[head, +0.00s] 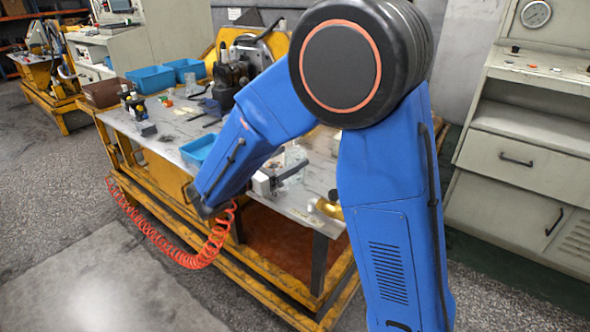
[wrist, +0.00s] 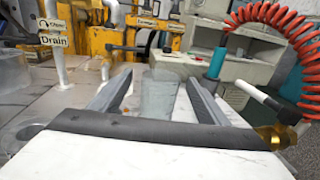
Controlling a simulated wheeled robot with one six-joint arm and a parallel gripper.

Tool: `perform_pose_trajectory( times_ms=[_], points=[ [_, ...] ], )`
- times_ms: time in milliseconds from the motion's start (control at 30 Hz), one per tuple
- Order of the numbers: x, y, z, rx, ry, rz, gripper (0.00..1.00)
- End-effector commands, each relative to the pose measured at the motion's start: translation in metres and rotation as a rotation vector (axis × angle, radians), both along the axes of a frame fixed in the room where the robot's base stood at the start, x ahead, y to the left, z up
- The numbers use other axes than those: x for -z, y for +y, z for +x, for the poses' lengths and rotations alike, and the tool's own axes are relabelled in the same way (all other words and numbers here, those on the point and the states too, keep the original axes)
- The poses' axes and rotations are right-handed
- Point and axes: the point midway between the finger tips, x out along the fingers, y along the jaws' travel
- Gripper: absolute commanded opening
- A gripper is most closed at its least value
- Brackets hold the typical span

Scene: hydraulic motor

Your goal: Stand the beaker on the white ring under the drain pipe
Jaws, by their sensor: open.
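A clear glass beaker (wrist: 160,92) stands in the wrist view between the two grey fingers of my gripper (wrist: 159,80). The fingers are open, one on each side of it, and I see no clear contact. In the head view the beaker (head: 295,158) shows faintly at the workbench's near right part, beside my gripper (head: 288,176). The drain pipe (wrist: 57,62) is a white vertical pipe at the wrist view's left, next to a "Drain" sign (wrist: 54,41). I cannot make out the white ring in either view.
A clear container (wrist: 12,72) is at the wrist view's left edge. A red coiled hose (wrist: 285,30) hangs at the right, near a brass fitting (wrist: 277,137). The workbench (head: 160,150) holds blue bins (head: 150,79) and small tools. Grey cabinets (head: 530,150) stand at the right.

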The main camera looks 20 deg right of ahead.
Motion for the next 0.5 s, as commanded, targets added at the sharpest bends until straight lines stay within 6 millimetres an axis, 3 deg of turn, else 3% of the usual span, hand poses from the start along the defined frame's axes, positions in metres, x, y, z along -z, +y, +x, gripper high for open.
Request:
perform_pose_trajectory(
  times_ms=[500],
  points=[
    [0.001, -0.033, 0.015, 0.002, -0.001, 0.000, 0.69]
  ],
)
